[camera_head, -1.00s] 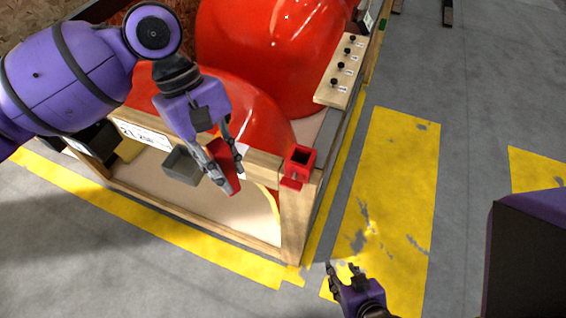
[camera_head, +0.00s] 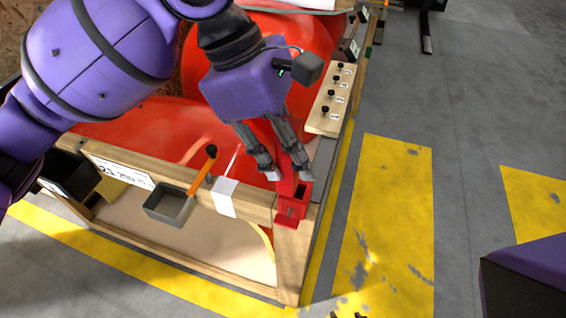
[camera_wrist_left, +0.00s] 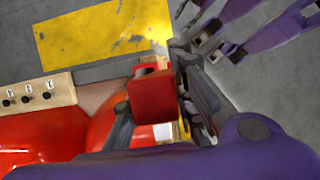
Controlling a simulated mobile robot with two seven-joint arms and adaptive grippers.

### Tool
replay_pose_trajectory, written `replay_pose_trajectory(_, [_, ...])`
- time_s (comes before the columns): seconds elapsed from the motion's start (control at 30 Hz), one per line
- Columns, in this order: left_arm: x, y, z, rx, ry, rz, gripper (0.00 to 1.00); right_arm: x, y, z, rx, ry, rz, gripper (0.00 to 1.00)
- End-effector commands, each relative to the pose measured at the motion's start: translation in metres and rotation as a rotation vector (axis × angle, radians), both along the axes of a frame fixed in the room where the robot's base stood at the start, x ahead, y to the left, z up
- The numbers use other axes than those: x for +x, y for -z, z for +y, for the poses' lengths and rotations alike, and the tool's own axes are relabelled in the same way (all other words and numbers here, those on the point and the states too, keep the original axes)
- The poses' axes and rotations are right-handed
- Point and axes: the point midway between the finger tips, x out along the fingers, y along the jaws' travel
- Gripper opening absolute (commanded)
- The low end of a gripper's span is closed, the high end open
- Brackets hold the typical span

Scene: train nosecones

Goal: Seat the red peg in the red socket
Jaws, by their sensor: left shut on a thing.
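My left gripper (camera_head: 287,172) is shut on the red peg (camera_head: 287,184), above the corner of the wooden crate. The red socket (camera_head: 291,209) is fixed at that corner, just below the peg in the head view. Whether the peg's lower end touches the socket or has entered it I cannot tell. In the left wrist view the red peg (camera_wrist_left: 152,97) lies between the fingers, with part of the red socket (camera_wrist_left: 146,69) behind it. My right gripper (camera_wrist_left: 205,38) is empty and open at the top of the wrist view; only its tips show at the head view's bottom edge.
The wooden crate (camera_head: 240,263) holds large red nosecones (camera_head: 185,128). A grey bin (camera_head: 170,206) hangs on its front rail, near an orange-handled tool (camera_head: 203,172). A board with black knobs (camera_head: 331,100) lies along the right side.

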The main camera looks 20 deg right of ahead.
Motion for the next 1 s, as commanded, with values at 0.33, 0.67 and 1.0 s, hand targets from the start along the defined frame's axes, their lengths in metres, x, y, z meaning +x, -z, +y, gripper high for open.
replay_pose_trajectory(0.33, [0.026, 0.044, -0.021, 0.001, 0.002, 0.001, 0.00, -0.003, 0.013, 0.000, -0.003, -0.005, 0.015, 0.40])
replay_pose_trajectory(0.67, [0.033, 0.081, -0.026, 0.001, 0.001, 0.004, 0.00, -0.008, 0.021, 0.000, -0.004, -0.007, 0.024, 0.40])
replay_pose_trajectory(1.0, [0.033, 0.084, -0.026, 0.001, 0.001, 0.000, 0.00, -0.004, 0.017, 0.001, -0.003, -0.005, 0.017, 0.40])
